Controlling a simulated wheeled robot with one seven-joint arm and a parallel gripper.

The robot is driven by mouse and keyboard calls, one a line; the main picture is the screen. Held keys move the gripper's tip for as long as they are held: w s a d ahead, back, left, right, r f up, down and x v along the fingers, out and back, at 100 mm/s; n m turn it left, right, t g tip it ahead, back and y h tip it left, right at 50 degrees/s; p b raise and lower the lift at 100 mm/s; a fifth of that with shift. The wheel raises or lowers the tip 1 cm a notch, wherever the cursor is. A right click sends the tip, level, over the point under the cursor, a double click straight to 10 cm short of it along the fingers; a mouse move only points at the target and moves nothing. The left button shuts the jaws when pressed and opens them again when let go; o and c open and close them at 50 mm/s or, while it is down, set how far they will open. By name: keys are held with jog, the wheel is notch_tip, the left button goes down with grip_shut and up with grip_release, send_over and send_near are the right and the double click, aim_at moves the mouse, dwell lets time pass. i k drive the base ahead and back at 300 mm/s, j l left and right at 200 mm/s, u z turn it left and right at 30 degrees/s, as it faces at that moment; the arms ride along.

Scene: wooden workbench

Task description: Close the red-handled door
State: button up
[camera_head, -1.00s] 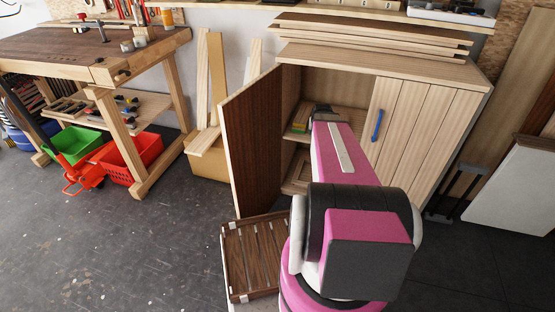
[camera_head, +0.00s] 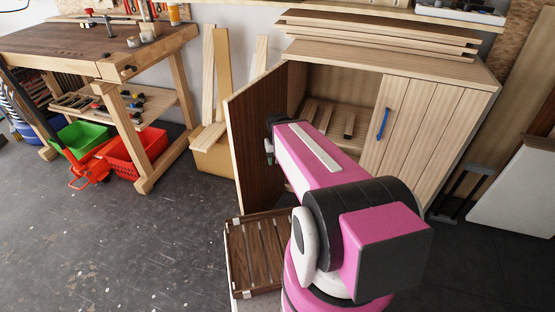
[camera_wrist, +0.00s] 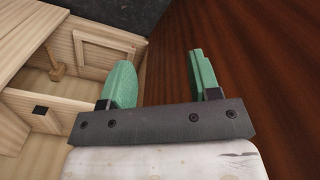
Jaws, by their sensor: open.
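A wooden cabinet (camera_head: 440,125) has its left door (camera_head: 256,145) swung wide open, with the dark inner face toward my arm. The same dark inner face (camera_wrist: 260,75) fills the right of the wrist view. No red handle shows; the door's outer side is hidden. The right door (camera_head: 415,140) is shut and has a blue handle (camera_head: 383,124). My gripper (camera_wrist: 158,75) is open and empty, with green fingers, between the cabinet's interior and the open door. In the head view my arm hides most of it. I cannot tell whether a finger touches the door.
Planks (camera_head: 212,95) and a cardboard box (camera_head: 212,158) are behind the door. A workbench (camera_head: 95,55) with red (camera_head: 130,152) and green (camera_head: 80,136) bins is at left.

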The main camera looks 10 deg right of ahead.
aim_at(260, 186)
jog(key=k+z, duration=0.15)
jog(key=k, duration=0.5)
jog(key=j+z, duration=0.1)
jog(key=z, duration=0.35)
jog(key=j+z, duration=0.15)
jog(key=z, duration=0.3)
jog(key=j+z, duration=0.1)
jog(key=z, duration=0.4)
jog(key=k+j, duration=0.1)
jog(key=j, duration=0.3)
jog(key=k+j, duration=0.15)
jog(key=j, duration=0.25)
jog(key=k+j, duration=0.1)
jog(key=j, duration=0.25)
jog(key=k+j, duration=0.15)
jog(key=j, duration=0.25)
jog(key=k+j, duration=0.1)
jog(key=j, duration=0.3)
jog(key=k+j, duration=0.15)
jog(key=j, duration=0.25)
jog(key=k+j, duration=0.1)
jog(key=j, duration=0.25)
